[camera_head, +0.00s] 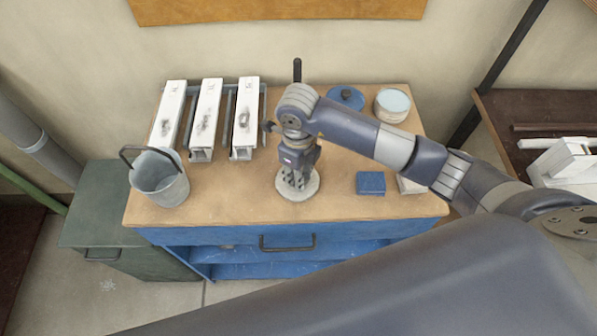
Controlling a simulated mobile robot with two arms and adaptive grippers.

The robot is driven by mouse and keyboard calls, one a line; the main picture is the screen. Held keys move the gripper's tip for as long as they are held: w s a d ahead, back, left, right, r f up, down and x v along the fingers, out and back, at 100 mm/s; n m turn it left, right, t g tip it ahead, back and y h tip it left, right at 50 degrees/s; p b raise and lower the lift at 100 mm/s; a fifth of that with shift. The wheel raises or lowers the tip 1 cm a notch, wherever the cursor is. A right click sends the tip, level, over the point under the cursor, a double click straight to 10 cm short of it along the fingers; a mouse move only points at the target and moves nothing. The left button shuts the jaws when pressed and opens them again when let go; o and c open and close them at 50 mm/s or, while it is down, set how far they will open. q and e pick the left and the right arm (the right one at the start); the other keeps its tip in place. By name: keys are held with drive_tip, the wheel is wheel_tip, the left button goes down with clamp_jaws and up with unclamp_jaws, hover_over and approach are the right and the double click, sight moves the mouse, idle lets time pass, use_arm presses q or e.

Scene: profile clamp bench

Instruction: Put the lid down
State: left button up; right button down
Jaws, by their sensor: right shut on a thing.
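My right gripper (295,177) reaches in from the right and points down over the middle of the bench top. It is shut on a pale round disc, which looks like the lid (299,194). The fingers cover part of the lid. The lid lies flat, at or just above the wood; I cannot tell if it touches. An open pale round tin (392,106) with light blue contents stands at the back right of the bench (235,202). My left gripper is not in view.
A grey bucket (168,186) with a dark handle stands at the left front. Three white profiles (207,112) lie at the back left. A blue round object (346,97) is behind my arm, and a blue block (370,183) lies right of the lid. Bare wood lies between bucket and lid.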

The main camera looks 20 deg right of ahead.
drive_tip(key=c, duration=1.4)
unclamp_jaws()
drive_tip(key=shift+f, duration=0.1)
drive_tip(key=shift+o, duration=0.2)
drive_tip(key=shift+r, duration=0.6)
wheel_tip(320, 180, up, 11)
drive_tip(key=b, duration=0.2)
